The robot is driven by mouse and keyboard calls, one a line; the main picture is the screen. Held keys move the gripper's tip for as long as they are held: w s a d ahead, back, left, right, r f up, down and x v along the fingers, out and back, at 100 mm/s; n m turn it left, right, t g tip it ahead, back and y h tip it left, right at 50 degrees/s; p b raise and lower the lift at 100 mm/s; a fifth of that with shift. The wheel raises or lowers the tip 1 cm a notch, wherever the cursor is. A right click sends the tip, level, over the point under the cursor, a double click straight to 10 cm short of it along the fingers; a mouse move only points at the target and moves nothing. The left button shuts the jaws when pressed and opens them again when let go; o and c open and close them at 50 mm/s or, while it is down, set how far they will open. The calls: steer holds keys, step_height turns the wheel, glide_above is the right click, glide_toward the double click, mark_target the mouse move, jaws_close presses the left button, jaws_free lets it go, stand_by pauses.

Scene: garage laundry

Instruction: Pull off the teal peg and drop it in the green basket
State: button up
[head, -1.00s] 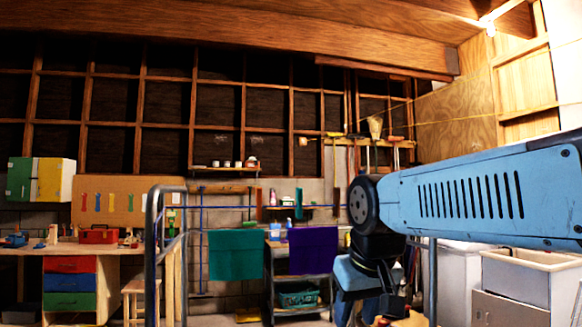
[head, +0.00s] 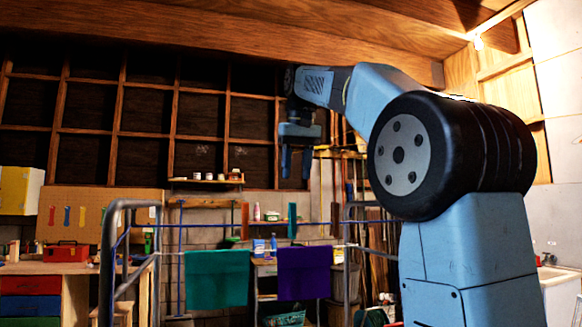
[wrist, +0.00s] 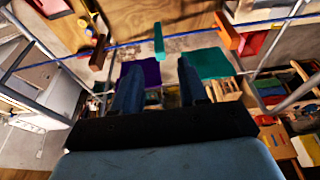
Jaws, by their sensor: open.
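The teal peg (head: 292,220) stands upright on the blue clothesline (head: 205,226), above the purple cloth. It also shows in the wrist view (wrist: 158,43), beyond and between my fingertips. My gripper (head: 296,170) points down and appears above the teal peg in the head view. It is open and empty, and the peg is apart from its fingers (wrist: 160,80) in the wrist view. A green basket (head: 285,319) sits low on the rack below the cloths, cut off by the bottom edge of the head view.
An orange-brown peg (head: 244,220) and a darker red-brown peg (head: 336,220) are on the same line, either side. A teal cloth (head: 217,278) and a purple cloth (head: 304,272) hang below. Grey metal posts (head: 108,260) rise at the line's ends.

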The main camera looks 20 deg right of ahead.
mark_target(292, 205)
steer(key=shift+w+r+x, duration=0.1)
steer(key=shift+w+x, duration=0.15)
steer(key=shift+x, duration=1.45)
steer(key=shift+w+r+x, duration=0.1)
steer(key=shift+w+x, duration=0.15)
steer(key=shift+x, duration=1.5)
steer(key=shift+w+x, duration=0.25)
steer(key=shift+x, duration=1.45)
steer(key=shift+d, duration=0.15)
jaws_close()
steer(key=shift+r, duration=0.1)
steer(key=shift+r, duration=2.9)
